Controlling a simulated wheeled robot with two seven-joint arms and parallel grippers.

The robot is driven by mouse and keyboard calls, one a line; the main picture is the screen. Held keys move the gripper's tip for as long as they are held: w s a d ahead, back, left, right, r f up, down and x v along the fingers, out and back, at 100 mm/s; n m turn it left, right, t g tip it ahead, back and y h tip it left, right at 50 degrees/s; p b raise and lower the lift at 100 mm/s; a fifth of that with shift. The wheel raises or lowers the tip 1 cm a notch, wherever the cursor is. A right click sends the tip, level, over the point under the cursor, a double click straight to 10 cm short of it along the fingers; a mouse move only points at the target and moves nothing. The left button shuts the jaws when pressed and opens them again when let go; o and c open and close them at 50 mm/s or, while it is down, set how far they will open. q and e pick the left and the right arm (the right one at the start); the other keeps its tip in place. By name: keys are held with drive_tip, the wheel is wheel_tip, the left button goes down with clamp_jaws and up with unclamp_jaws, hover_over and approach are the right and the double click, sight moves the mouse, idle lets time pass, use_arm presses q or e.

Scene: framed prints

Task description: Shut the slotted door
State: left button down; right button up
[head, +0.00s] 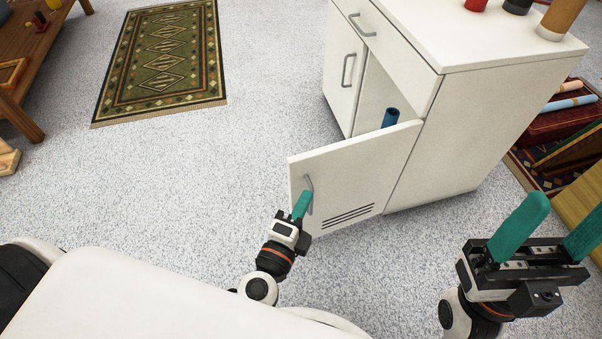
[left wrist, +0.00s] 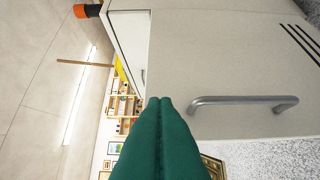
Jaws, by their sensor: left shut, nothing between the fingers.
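The slotted door (head: 345,178) is a white panel with dark slots near its bottom, standing open from the white cabinet (head: 465,125). Its grey bar handle (head: 309,192) is near the free edge. My left gripper (head: 303,195) is shut and empty, its teal fingers up at the door's outer face beside the handle. In the left wrist view the closed fingertips (left wrist: 159,102) lie left of the handle (left wrist: 243,104); I cannot tell whether they touch the door. My right gripper (head: 552,228) is open and empty, at the lower right, away from the door.
A blue cylinder (head: 390,117) stands inside the open cabinet. A second door (head: 343,75) and a drawer (head: 385,40) look shut. Several items stand on the cabinet top. A patterned rug (head: 165,58) lies at the back left. The floor left of the door is clear.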

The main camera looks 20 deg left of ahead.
sight(308, 164)
use_arm(q)
drive_tip(key=w, duration=0.1)
drive_tip(key=w+a, duration=0.1)
drive_tip(key=w, duration=0.1)
drive_tip(key=w+p, duration=0.1)
drive_tip(key=w, duration=0.1)
drive_tip(key=shift+a, duration=0.4)
drive_tip(key=shift+w+a, duration=0.25)
drive_tip(key=shift+a, duration=0.05)
drive_tip(key=shift+w, duration=0.1)
